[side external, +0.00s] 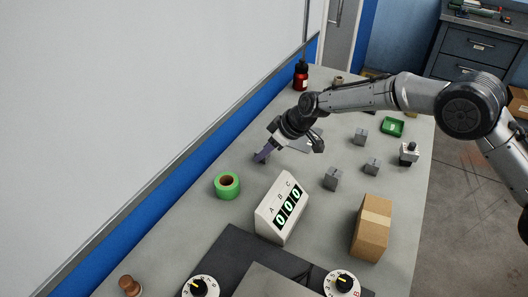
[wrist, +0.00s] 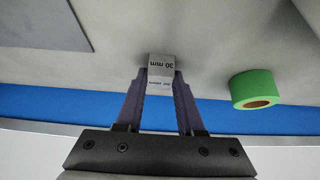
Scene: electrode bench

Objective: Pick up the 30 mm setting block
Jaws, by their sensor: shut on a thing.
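The 30 mm setting block (wrist: 161,63) is a small grey block with "30 mm" printed on it, upside down in the wrist view. It sits between the tips of the two purple fingers of my gripper (wrist: 160,82), which are shut on it. In the side external view my gripper (side external: 263,155) points down near the wall side of the bench, behind the green tape roll. The block is mostly hidden there by the fingers. I cannot tell whether it touches the bench top.
The green tape roll (side external: 227,185) stands close by. Grey blocks (side external: 333,179) (side external: 372,167) (side external: 361,136) and a green tray (side external: 391,127) stand to the right. A red bottle (side external: 301,76) is at the back.

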